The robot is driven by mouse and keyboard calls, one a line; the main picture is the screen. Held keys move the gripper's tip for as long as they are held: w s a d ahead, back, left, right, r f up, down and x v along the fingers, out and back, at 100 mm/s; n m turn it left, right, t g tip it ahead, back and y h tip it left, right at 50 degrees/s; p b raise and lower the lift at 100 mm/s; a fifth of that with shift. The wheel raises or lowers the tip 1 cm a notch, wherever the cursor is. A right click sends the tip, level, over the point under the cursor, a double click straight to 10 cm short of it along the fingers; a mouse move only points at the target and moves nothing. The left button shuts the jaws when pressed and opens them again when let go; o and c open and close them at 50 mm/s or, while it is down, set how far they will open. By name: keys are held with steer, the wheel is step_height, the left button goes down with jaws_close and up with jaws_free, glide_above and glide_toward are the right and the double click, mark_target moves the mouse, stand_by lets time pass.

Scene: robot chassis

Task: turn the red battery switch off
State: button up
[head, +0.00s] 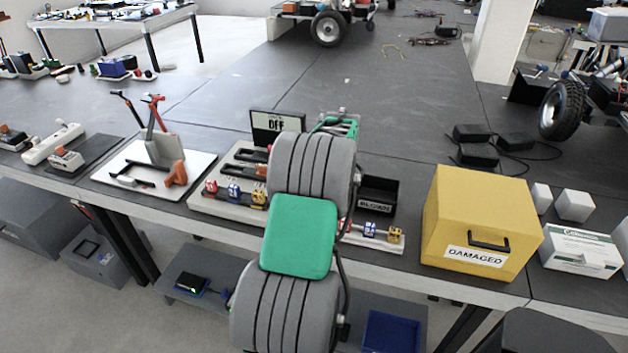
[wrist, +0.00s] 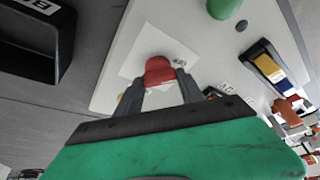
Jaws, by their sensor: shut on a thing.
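The red battery switch (wrist: 159,70) shows in the wrist view as a red knob on a white paper label on the pale board (wrist: 205,45). My gripper (wrist: 160,80) has its two dark fingers on either side of the knob, closed on it. Which way the switch is turned cannot be told. In the head view my arm covers the switch and the fingers.
A black bin (head: 378,196) stands right of my arm; it also shows in the wrist view (wrist: 35,45). A green round part (wrist: 222,8) and a fuse-like block (wrist: 268,68) are near the knob. A yellow box (head: 478,222) marked "DAMAGED" stands farther right.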

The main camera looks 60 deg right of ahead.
steer(key=shift+r, duration=0.1)
steer(key=o, duration=1.4)
steer(key=shift+c, duration=0.2)
steer(key=v, duration=0.7)
steer(key=shift+r, duration=0.3)
steer(key=shift+s+a, duration=0.1)
steer(key=shift+s, duration=0.05)
